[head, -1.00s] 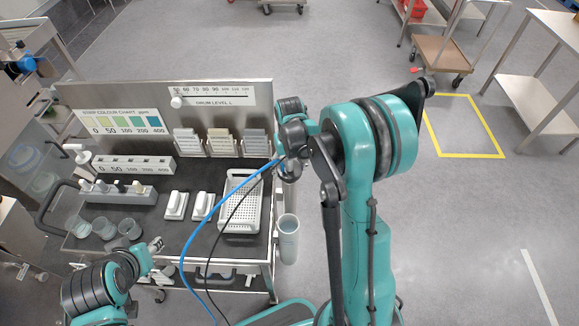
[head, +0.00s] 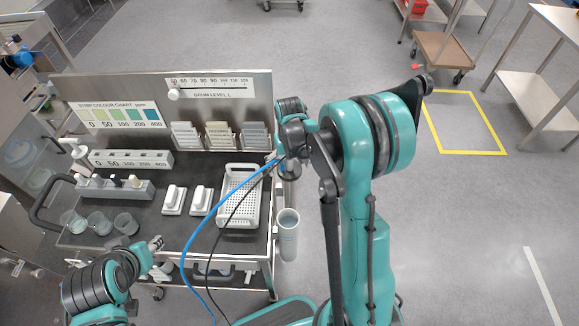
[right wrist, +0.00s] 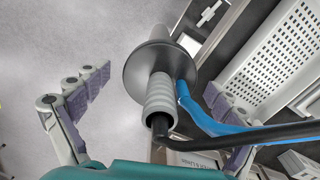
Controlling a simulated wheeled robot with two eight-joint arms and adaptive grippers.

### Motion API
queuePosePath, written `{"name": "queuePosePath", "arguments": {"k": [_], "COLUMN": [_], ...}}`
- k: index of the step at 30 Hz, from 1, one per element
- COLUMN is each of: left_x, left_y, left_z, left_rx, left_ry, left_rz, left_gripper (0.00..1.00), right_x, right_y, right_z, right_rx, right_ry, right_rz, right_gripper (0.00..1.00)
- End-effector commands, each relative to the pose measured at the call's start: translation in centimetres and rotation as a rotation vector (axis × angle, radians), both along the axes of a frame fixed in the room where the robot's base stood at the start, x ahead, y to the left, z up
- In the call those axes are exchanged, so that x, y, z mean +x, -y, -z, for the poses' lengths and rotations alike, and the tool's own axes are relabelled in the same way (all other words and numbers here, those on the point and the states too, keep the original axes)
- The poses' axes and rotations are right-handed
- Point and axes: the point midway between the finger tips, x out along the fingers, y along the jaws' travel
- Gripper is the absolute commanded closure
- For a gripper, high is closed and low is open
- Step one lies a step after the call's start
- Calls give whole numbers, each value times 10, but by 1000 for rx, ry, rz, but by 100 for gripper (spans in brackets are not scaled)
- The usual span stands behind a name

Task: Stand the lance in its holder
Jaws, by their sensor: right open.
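The lance (right wrist: 160,95) shows in the right wrist view as a ribbed grey grip with a dark round disc beyond it. A blue hose and a black cable run off to the right. My right gripper (right wrist: 155,105) is open, with one finger on each side of the grip; I cannot tell if either touches. In the head view my right gripper (head: 290,165) is at the cart's right edge, and it and the arm mostly hide the lance. A grey tube (head: 288,238), probably the holder, hangs on the cart's right side below it. My left gripper (head: 158,255) is near the cart's front edge.
The cart top holds a white perforated basket (head: 240,195), two white blocks (head: 187,200), several clear cups (head: 98,222) and a grey rack (head: 115,188). An upright panel (head: 220,85) stands at its back. The floor (head: 470,215) to the right is clear.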

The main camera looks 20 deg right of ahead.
Motion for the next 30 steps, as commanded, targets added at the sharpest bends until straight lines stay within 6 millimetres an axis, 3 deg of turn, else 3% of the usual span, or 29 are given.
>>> {"name": "queuePosePath", "arguments": {"k": [5,15,21,30], "left_x": [0,0,0,0], "left_y": [0,0,0,0], "left_z": [0,0,0,0], "left_rx": [0,0,0,0], "left_ry": [0,0,0,0], "left_rz": [0,0,0,0], "left_gripper": [60,60,60,60], "right_x": [0,0,0,0], "right_y": [0,0,0,0], "right_z": [-10,-80,-111,-120], "right_rx": [0,0,0,0], "right_ry": [0,0,0,0], "right_rz": [0,0,0,0], "right_gripper": [5,5,5,5]}}
